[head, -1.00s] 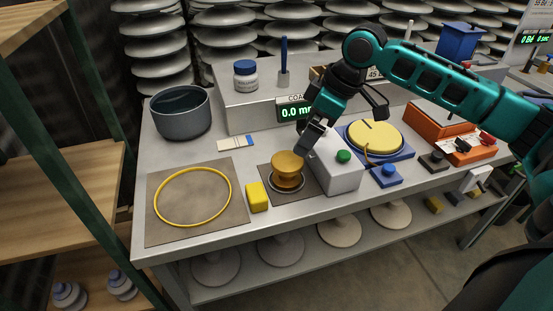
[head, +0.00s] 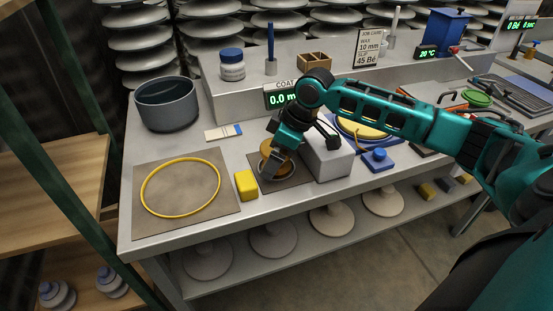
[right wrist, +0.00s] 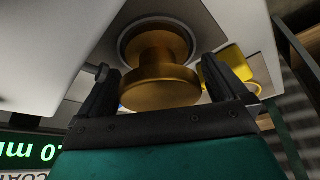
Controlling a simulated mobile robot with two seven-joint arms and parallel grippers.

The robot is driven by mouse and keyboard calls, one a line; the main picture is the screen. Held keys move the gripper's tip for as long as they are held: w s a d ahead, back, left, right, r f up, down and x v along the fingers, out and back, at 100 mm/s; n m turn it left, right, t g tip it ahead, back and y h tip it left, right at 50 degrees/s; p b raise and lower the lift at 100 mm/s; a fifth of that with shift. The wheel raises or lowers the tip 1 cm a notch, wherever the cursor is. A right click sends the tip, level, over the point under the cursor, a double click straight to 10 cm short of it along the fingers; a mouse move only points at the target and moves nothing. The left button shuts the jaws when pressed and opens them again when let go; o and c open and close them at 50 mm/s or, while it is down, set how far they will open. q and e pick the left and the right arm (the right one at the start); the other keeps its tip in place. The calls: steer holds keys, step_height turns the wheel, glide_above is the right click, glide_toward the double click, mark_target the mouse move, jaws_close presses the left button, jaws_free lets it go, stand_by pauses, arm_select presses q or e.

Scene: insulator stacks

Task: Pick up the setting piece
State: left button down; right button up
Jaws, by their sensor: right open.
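The setting piece appears to be a brass spool-shaped piece (head: 285,168) standing upright on a dark square mat (head: 299,182). In the head view my right gripper (head: 272,165) is over it and partly hides it. In the right wrist view the brass piece (right wrist: 160,82) sits between the two spread fingers of my right gripper (right wrist: 160,90), its wide round top nearest the camera. The gripper is open, with gaps visible between the fingers and the piece. Its base stands in a round ring or dish. My left gripper is not in view.
A yellow block (head: 246,185) is close on the left, beside a mat with a yellow ring (head: 181,188). A white box (head: 330,160) is close on the right. A grey pot (head: 167,104) and a raised shelf (head: 247,98) with a coating display (head: 281,99) are behind.

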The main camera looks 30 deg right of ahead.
steer(key=c, duration=1.1)
steer(key=shift+c, duration=1.1)
steer(key=shift+r, duration=0.15)
